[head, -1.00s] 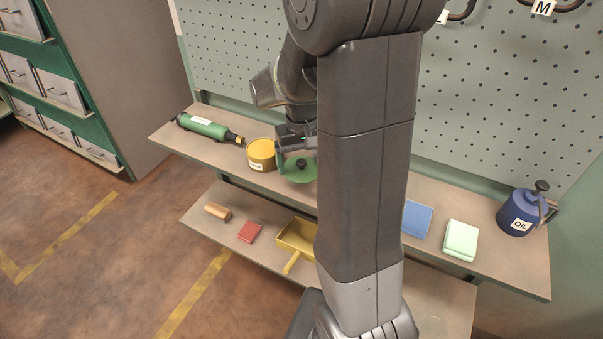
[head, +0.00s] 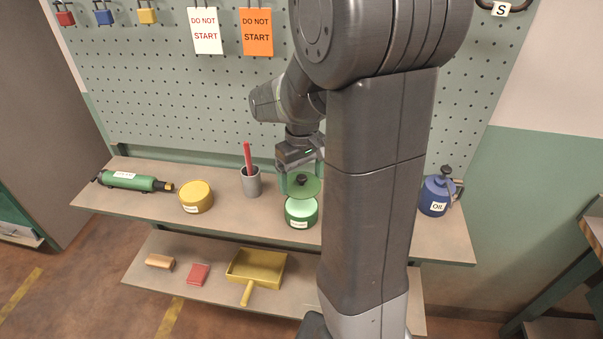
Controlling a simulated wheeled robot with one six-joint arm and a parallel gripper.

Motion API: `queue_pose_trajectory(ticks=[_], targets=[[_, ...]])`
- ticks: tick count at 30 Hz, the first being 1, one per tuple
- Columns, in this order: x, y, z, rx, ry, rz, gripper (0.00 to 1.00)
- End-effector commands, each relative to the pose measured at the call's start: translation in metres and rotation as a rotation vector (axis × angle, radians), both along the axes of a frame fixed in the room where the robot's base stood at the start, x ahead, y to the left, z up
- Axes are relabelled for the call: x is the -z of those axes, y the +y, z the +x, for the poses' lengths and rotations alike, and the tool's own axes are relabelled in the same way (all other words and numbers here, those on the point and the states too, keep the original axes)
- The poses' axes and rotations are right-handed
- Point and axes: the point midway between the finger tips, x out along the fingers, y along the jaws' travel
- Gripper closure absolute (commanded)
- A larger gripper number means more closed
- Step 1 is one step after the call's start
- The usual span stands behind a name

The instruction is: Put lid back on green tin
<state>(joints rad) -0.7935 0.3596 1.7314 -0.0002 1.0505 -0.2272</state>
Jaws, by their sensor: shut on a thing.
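The green lid (head: 311,190), a dark green disc with a black knob, hangs in my gripper (head: 301,179). My gripper is shut on the lid, its fingers pointing down around the knob. The green tin (head: 302,222), lighter green with a white label, stands upright on the upper shelf. The lid appears just above the tin in the picture, covering part of the tin's far rim. A strip of the tin's pale top shows below the lid, so the lid looks apart from it; the exact gap is hard to tell.
A grey cup (head: 251,184) with a red stick stands left of the tin. A yellow tin (head: 196,198) and a green tool (head: 133,182) are further left. A blue oil can (head: 434,196) stands at right. My arm hides part of the shelf (head: 447,240).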

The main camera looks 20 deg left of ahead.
Motion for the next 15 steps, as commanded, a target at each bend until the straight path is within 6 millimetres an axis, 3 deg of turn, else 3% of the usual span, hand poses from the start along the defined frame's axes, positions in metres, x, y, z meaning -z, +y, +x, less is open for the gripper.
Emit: queue_pose_trajectory(ticks=[15], targets=[[0.039, 0.000, 0.000, -0.001, 0.001, -0.001, 0.38]])
